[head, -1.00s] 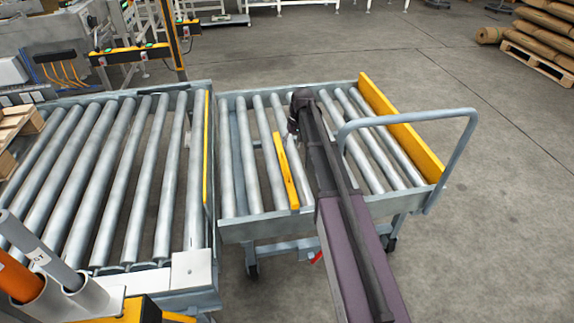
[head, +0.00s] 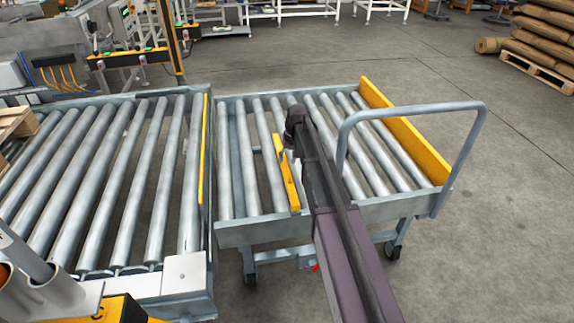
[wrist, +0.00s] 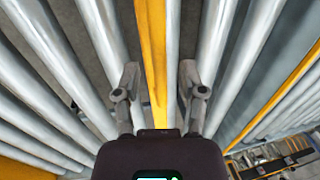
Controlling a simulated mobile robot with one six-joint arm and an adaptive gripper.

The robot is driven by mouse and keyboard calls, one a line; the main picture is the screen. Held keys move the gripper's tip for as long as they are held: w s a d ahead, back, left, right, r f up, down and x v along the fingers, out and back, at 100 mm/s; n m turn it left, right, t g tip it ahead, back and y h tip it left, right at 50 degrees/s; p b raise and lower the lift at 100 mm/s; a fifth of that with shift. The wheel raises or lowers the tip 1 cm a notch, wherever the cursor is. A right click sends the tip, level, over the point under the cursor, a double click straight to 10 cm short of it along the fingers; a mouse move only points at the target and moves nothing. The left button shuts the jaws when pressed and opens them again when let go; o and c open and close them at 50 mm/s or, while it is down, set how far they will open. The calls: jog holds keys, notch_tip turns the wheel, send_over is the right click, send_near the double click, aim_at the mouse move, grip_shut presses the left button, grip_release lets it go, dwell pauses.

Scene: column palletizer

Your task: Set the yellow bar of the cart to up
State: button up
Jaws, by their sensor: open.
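The cart (head: 366,212) is a grey roller cart with a bent tube handle on its right. Its yellow bar (head: 291,188) is a narrow strip running lengthwise among the rollers, left of the cart's middle. I cannot tell whether it stands up or lies low. My gripper (head: 285,154) is over the bar's far half, and my arm hides part of the rollers. In the wrist view the two fingers of my gripper (wrist: 158,76) are spread apart, with the yellow bar (wrist: 152,45) running between them. Neither finger visibly touches it.
A yellow side board (head: 405,132) lines the cart's right edge. A larger roller conveyor (head: 183,272) with a thin yellow strip (head: 204,150) stands close on the left, a narrow gap between. A pallet of brown sacks (head: 540,70) is far right. The floor at right is clear.

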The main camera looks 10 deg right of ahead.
jog(key=shift+a+f, duration=0.1)
jog(key=shift+f, duration=0.35)
grip_shut()
jog(key=shift+a+r, duration=0.1)
